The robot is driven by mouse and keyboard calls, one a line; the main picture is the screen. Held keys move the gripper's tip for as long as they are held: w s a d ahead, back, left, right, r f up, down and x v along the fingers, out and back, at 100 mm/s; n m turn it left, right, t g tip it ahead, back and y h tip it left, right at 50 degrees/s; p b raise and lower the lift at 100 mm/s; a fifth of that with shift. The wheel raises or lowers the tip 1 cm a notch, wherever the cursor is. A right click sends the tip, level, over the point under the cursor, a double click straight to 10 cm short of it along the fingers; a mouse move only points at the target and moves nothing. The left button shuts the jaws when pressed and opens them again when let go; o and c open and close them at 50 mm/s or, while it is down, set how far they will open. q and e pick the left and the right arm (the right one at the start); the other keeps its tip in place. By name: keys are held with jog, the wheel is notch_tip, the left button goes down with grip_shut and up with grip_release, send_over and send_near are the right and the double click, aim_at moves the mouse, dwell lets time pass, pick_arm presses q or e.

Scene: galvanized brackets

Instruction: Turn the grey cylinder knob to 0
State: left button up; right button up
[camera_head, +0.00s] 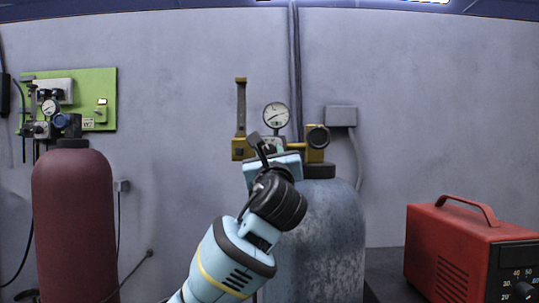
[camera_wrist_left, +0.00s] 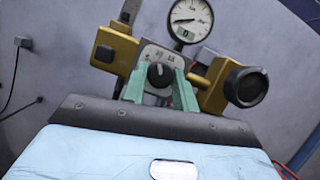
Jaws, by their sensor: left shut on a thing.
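The grey cylinder (camera_head: 325,235) stands at the middle, with a brass regulator (camera_head: 316,150) and a round gauge (camera_head: 276,115) on top. Its dark knob (camera_wrist_left: 159,75) sits on a pale dial plate with small numbers in the left wrist view. A light mark on the knob points roughly upward; the number it meets is too small to read surely. My left gripper (camera_head: 270,157) is at the regulator. In the left wrist view the green fingers of this gripper (camera_wrist_left: 160,84) are shut on the knob, one on each side. My right gripper is not in view.
A brass side valve with a black round handle (camera_wrist_left: 246,87) sits close right of the fingers. A dark red cylinder (camera_head: 75,225) stands left, before a green wall panel (camera_head: 95,90). A red box with a dial (camera_head: 460,250) stands right.

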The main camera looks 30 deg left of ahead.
pick_arm(q)
jog(key=n+g+y, duration=0.1)
jog(key=n+g, duration=0.1)
jog(key=n, duration=0.3)
jog(key=n+g+y, duration=0.1)
jog(key=n+g, duration=0.1)
jog(key=n, duration=0.3)
jog(key=shift+w+d, duration=0.1)
jog(key=shift+d, duration=0.1)
jog(key=n+g, duration=0.2)
jog(key=n, duration=0.2)
jog(key=shift+d+r, duration=0.1)
jog(key=shift+r, duration=0.05)
jog(key=shift+r+n+g, duration=0.1)
jog(key=shift+n+g, duration=0.5)
jog(key=shift+n, duration=1)
jog(key=o, duration=1)
jog(key=shift+c, duration=0.2)
jog(key=v, duration=0.7)
jog(key=shift+s+d, duration=0.2)
jog(key=shift+d, duration=0.05)
